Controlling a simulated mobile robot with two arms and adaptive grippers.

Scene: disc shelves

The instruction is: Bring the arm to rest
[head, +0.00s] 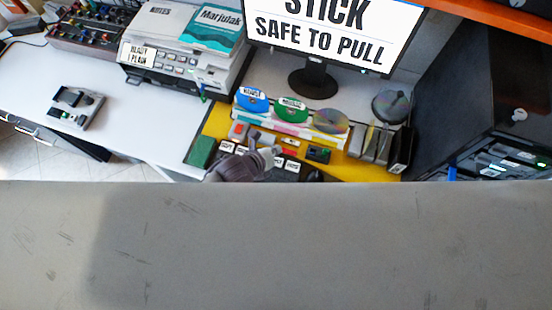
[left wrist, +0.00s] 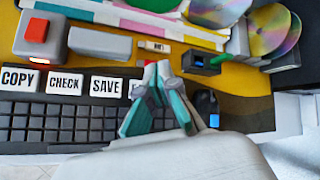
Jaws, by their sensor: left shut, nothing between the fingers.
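My left gripper (head: 270,155) is over the front of the yellow desk mat (head: 217,124) in the head view. In the left wrist view my left gripper (left wrist: 157,70) has its teal-lined fingers together, with nothing between them. It is above the black keyboard (left wrist: 60,125), by the right end of the row of white keys marked COPY, CHECK and SAVE (left wrist: 106,87). The left arm hides part of the keyboard. My right gripper is in neither view.
A rack of discs (head: 290,110) stands behind the keyboard. A box with a red button (left wrist: 38,32) and a small dark device (left wrist: 200,62) are close to the gripper. A monitor (head: 330,35), printer (head: 170,65) and dark cabinet (head: 450,80) surround the mat. The white desk at left has free room.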

